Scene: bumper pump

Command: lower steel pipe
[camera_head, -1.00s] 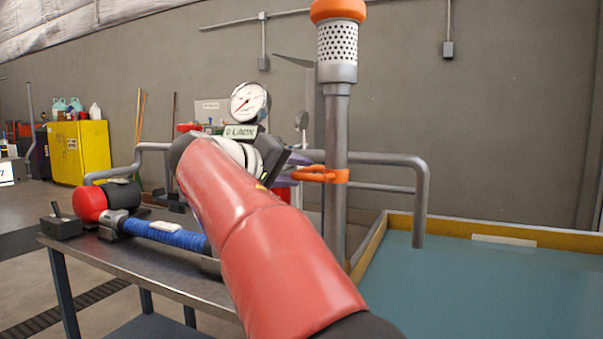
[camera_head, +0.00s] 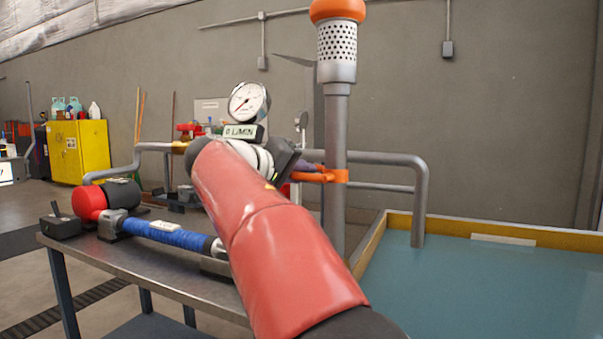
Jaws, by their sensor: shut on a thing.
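An upright grey steel pipe (camera_head: 335,125) stands right of centre, with a perforated strainer (camera_head: 337,45) and an orange cap (camera_head: 337,10) at its top. An orange clamp with a handle (camera_head: 335,176) goes around the pipe at mid-height. My gripper (camera_head: 300,165) is at the left side of the pipe, shut on the orange handle. My red arm hides most of the gripper and part of the handle. The pipe's lower end is hidden behind the tank edge and my arm.
A bent grey pipe (camera_head: 421,200) reaches down over a yellow-rimmed tank (camera_head: 500,232) of blue-green water at right. A metal bench (camera_head: 165,275) holds a blue-wrapped hose (camera_head: 165,233), a red-and-black motor (camera_head: 105,197) and a gauge (camera_head: 249,102) above a display reading 0 L/MIN.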

